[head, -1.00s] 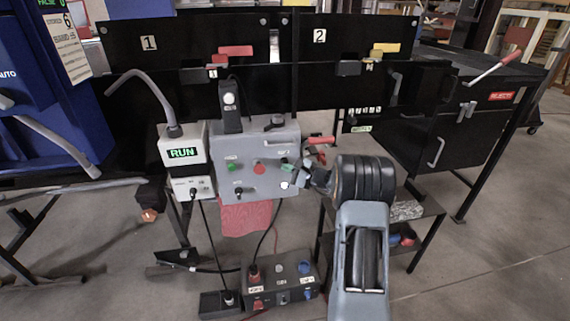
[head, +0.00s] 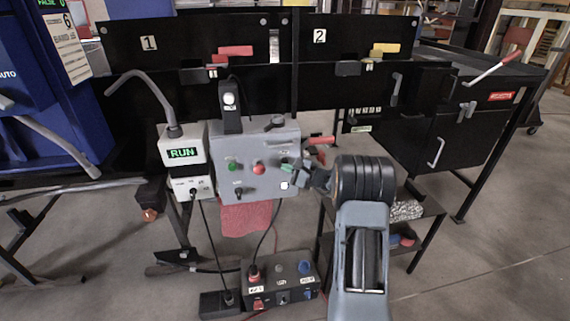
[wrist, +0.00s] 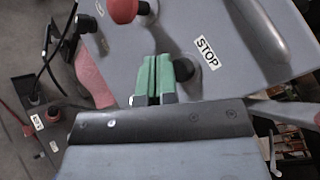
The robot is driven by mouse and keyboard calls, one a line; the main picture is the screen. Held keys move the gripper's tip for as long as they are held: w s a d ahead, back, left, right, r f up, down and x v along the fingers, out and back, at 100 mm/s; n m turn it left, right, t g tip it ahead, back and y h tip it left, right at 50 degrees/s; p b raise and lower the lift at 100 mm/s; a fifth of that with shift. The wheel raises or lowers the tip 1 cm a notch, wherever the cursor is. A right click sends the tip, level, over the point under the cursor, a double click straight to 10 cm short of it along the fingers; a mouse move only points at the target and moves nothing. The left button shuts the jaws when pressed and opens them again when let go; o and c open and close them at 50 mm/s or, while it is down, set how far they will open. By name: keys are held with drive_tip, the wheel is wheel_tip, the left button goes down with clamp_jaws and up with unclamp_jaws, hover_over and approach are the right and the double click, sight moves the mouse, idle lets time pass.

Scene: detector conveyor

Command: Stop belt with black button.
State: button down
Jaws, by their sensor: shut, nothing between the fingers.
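The grey control box (head: 262,140) has a green button (head: 232,166), a red mushroom button (head: 258,168) and a black knob (head: 238,191) on its face. The display (head: 183,153) to its left reads RUN. My gripper (head: 287,167) is at the right part of the box face, its green fingertips together and empty. In the wrist view the black button (wrist: 184,68) sits beside the STOP label (wrist: 207,53). The green fingertips (wrist: 153,78) are just left of that button. I cannot tell whether they touch it. In the head view my gripper seems to hide the button.
The red mushroom button (wrist: 123,10) is up and left of the fingertips in the wrist view. A red-handled lever (head: 320,140) sticks out at the box's right side. A lower black switch box (head: 280,272) stands below, with cables hanging. A red cloth (head: 246,217) hangs under the box.

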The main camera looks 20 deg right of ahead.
drive_tip(key=shift+w, duration=0.2)
idle(0.6)
drive_tip(key=shift+w+b, duration=0.25)
drive_tip(key=shift+b, duration=0.1)
drive_tip(key=shift+w+d, duration=0.15)
drive_tip(key=shift+w, duration=0.3)
idle(0.7)
drive_tip(key=shift+s+b, duration=0.15)
drive_tip(key=shift+b, duration=0.15)
drive_tip(key=shift+s+b, duration=0.3)
drive_tip(key=shift+s, duration=0.45)
drive_tip(key=shift+s+a+b, duration=0.2)
drive_tip(key=shift+s+b, duration=0.05)
drive_tip(key=shift+s, duration=0.55)
drive_tip(key=shift+s+a+b, duration=0.25)
drive_tip(key=shift+s+b, duration=0.05)
drive_tip(key=shift+s, duration=0.55)
drive_tip(key=shift+s+a+b, duration=0.2)
drive_tip(key=shift+s+b, duration=0.05)
drive_tip(key=shift+s, duration=0.55)
